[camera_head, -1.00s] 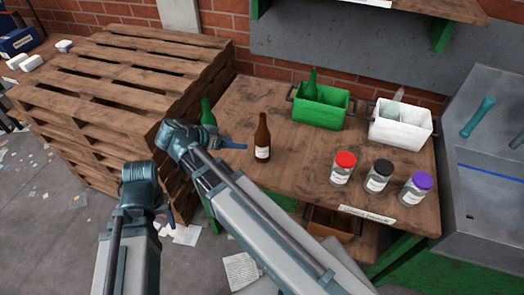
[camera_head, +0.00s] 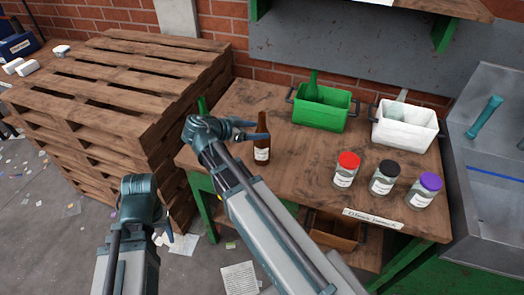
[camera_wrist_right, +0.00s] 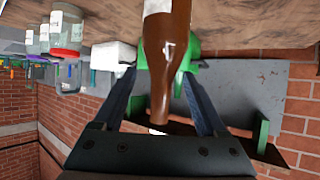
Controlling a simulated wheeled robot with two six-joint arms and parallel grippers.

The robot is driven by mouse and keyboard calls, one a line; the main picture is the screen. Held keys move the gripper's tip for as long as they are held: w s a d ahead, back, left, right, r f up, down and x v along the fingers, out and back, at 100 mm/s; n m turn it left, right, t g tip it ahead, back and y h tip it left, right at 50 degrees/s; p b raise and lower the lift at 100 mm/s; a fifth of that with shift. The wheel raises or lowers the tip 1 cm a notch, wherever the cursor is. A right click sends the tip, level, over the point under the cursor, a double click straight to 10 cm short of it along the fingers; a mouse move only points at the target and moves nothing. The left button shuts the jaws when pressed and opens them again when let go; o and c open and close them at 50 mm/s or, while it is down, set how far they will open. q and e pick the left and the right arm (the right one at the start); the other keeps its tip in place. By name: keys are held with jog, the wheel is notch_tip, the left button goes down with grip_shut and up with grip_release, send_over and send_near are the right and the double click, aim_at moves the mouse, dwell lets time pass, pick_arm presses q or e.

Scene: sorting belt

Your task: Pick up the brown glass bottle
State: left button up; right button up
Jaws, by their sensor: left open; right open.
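The brown glass bottle (camera_head: 262,148) stands upright on the wooden table, with a white label on its lower part. My right gripper (camera_head: 254,130) is open at the bottle's neck. In the right wrist view the bottle (camera_wrist_right: 166,50) appears upside down, its neck between the two spread fingers of the right gripper (camera_wrist_right: 160,78). I cannot tell whether either finger touches the glass. My left gripper (camera_head: 168,228) is open and low at the left, away from the table, with its fingers partly hidden by its own wrist.
A green bottle (camera_head: 203,107) is mostly hidden behind my right wrist. A green crate (camera_head: 325,115) holding a green bottle and a white crate (camera_head: 405,130) stand at the back. Jars with red (camera_head: 348,160), black (camera_head: 385,168) and purple (camera_head: 430,182) lids stand at right. Pallets (camera_head: 120,90) are stacked at left.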

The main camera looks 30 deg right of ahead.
jog(key=shift+w+r+b+x, duration=0.2)
jog(key=shift+b+x, duration=0.3)
jog(key=shift+x, duration=1)
jog(key=shift+w+r+b+x, duration=0.15)
jog(key=shift+b+x, duration=0.3)
jog(key=shift+x, duration=1)
jog(key=shift+s+d, duration=0.15)
grip_shut()
